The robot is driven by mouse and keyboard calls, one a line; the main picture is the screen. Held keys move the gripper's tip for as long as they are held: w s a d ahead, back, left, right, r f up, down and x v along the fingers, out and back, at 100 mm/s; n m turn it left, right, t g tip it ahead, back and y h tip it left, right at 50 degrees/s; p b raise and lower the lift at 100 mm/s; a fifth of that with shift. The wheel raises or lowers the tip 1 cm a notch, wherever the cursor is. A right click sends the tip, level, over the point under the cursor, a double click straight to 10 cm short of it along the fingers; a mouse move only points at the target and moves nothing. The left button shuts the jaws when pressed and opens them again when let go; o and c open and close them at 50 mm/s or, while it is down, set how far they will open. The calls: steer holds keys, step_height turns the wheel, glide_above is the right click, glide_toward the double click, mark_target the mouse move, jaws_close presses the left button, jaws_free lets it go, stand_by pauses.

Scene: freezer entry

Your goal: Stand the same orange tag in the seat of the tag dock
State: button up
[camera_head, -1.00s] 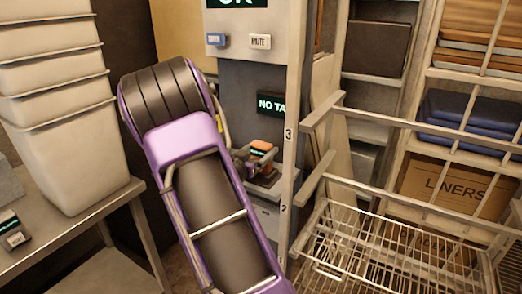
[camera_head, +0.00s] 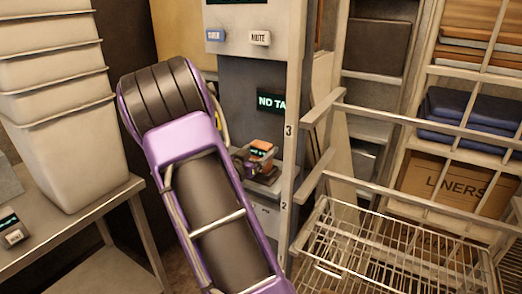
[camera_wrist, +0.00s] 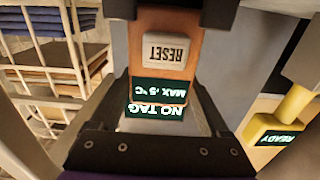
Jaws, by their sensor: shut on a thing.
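The orange tag (camera_head: 262,149) is in my gripper (camera_head: 256,160), just above the dock's small ledge. In the wrist view the tag (camera_wrist: 160,20) appears upside down, with a grey RESET button and a dark "MAX -5 °C" display. My gripper is shut on it. The tag dock (camera_head: 238,85) is the grey post unit, and its screen (camera_head: 271,102) reads "NO TA", cut off by the post. In the wrist view that screen (camera_wrist: 155,112) reads "NO TAG". The seat is mostly hidden by my gripper and the tag; I cannot tell whether the tag touches it.
A pale post (camera_head: 292,130) marked 2 and 3 stands just right of the dock. A wire basket (camera_head: 390,250) and rails are further right. Stacked white bins (camera_head: 65,120) stand on a table at left. A yellow thing (camera_wrist: 290,105) with a READY display is in the wrist view.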

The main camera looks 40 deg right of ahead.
steer(key=shift+f, duration=0.35)
stand_by(0.3)
steer(key=o, duration=1)
steer(key=shift+o, duration=0.2)
steer(key=shift+a, duration=0.1)
steer(key=v, duration=1.7)
steer(key=shift+s+a, duration=0.15)
